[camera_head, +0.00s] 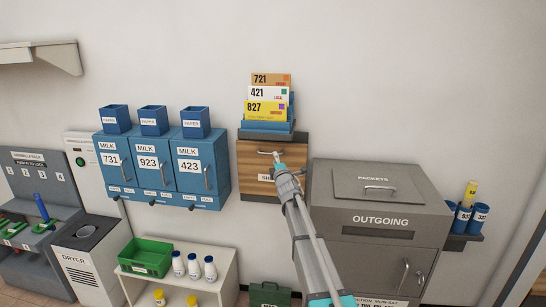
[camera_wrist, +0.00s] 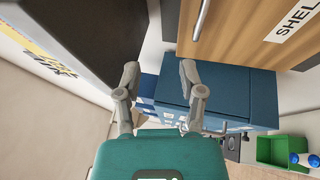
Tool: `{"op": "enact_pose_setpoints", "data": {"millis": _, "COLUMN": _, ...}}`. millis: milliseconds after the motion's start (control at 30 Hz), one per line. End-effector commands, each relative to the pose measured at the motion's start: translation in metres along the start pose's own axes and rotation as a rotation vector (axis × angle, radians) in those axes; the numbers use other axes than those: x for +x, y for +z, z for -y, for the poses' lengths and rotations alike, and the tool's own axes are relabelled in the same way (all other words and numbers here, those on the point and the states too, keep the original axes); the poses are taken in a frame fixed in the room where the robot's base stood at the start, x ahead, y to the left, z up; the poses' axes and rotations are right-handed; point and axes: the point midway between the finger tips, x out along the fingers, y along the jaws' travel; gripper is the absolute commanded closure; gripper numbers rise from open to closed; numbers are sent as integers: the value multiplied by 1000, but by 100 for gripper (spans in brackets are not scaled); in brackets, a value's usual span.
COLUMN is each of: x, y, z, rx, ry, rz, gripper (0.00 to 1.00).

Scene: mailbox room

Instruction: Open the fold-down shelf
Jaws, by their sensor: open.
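The fold-down shelf (camera_head: 252,163) is a wooden panel on the wall with a white label beginning "SH". It looks upright and closed against the wall. Its metal handle (camera_head: 267,152) is near the top edge. My gripper (camera_head: 283,169) is in front of the panel, just below and right of the handle, and covers part of the label. In the wrist view the shelf (camera_wrist: 245,25) fills the upper right, with the handle (camera_wrist: 201,18) at its left edge. There my gripper (camera_wrist: 160,76) has its fingers apart with nothing between them. Contact with the handle cannot be made out.
A blue letter rack (camera_head: 268,126) with numbered envelopes stands above the shelf. Blue mailboxes (camera_head: 205,185) hang close on the left. The grey outgoing box (camera_head: 335,185) stands close on the right. A white bench with a green crate (camera_head: 146,256) is at lower left.

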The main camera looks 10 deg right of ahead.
Motion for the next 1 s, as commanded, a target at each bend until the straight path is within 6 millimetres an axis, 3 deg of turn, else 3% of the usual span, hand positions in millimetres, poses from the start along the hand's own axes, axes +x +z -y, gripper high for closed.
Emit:
{"op": "enact_pose_setpoints", "data": {"millis": 600, "x": -14, "y": 11, "z": 59, "rx": -3, "ry": -2, "rz": 17, "gripper": 49}}
{"op": "enact_pose_setpoints", "data": {"millis": 1000, "x": -15, "y": 14, "z": 62, "rx": -4, "ry": -2, "rz": 20, "gripper": 49}}
